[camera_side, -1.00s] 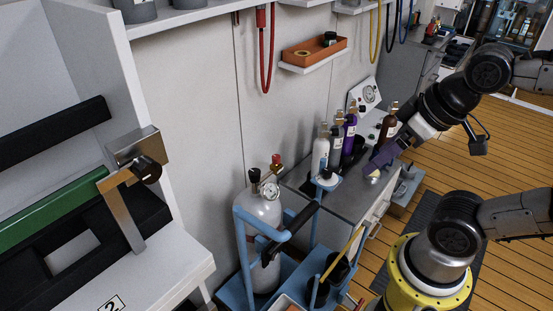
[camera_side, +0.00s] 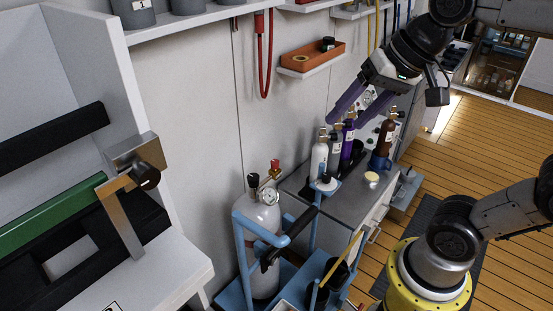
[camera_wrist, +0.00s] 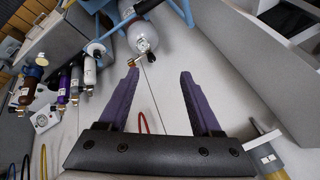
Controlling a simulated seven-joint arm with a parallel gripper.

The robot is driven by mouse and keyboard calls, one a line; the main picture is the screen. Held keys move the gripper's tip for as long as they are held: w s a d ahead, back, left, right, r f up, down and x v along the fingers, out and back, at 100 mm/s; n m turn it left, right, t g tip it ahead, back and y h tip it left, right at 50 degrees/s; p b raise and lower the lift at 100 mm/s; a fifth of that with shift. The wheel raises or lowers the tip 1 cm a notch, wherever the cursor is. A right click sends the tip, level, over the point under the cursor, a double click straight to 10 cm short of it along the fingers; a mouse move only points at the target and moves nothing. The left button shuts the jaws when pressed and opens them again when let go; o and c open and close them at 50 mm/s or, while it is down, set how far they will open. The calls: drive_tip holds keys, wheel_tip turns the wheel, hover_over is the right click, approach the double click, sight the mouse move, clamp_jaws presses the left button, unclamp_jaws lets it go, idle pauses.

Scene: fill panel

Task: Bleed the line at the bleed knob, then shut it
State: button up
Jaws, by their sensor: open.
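A grey-white cylinder (camera_side: 262,222) stands in a blue frame, with a round gauge (camera_side: 270,197), a black knob (camera_side: 253,181) and a red knob (camera_side: 276,164) on top. I cannot tell which knob is the bleed knob. In the wrist view the cylinder (camera_wrist: 140,32) is at the top, its gauge (camera_wrist: 142,45) facing me and a small brass fitting beside it. My gripper (camera_side: 346,119) is open and empty, its purple fingers pointing down-left above the small bottles. In the wrist view the fingers (camera_wrist: 160,72) are wide apart with bare wall between them.
Small white (camera_side: 319,160), purple (camera_side: 348,141) and brown (camera_side: 384,142) bottles stand on a grey counter (camera_side: 343,196). A gauge panel (camera_wrist: 42,120) shows beside them in the wrist view. A red hose (camera_side: 264,60) and an orange tray (camera_side: 312,58) are on the wall.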

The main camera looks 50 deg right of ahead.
drive_tip(key=w+r+m, duration=0.2)
drive_tip(key=w+m, duration=0.1)
drive_tip(key=w, duration=0.3)
drive_tip(key=m+g+y, duration=0.2)
drive_tip(key=m+g, duration=0.1)
drive_tip(key=m, duration=0.6)
hover_over(275, 162)
drive_tip(key=s+a, duration=0.2)
wheel_tip(275, 162, down, 13)
drive_tip(key=d+f+m+y, duration=0.1)
drive_tip(key=d+f, duration=0.3)
drive_tip(key=f, duration=0.2)
drive_tip(key=d+f+m, duration=0.1)
drive_tip(key=d+f, duration=0.3)
drive_tip(key=f, duration=0.2)
drive_tip(key=shift+g, duration=0.4)
drive_tip(key=x, duration=1.3)
drive_tip(key=shift+a+f, duration=0.3)
drive_tip(key=shift+a, duration=0.05)
clamp_jaws()
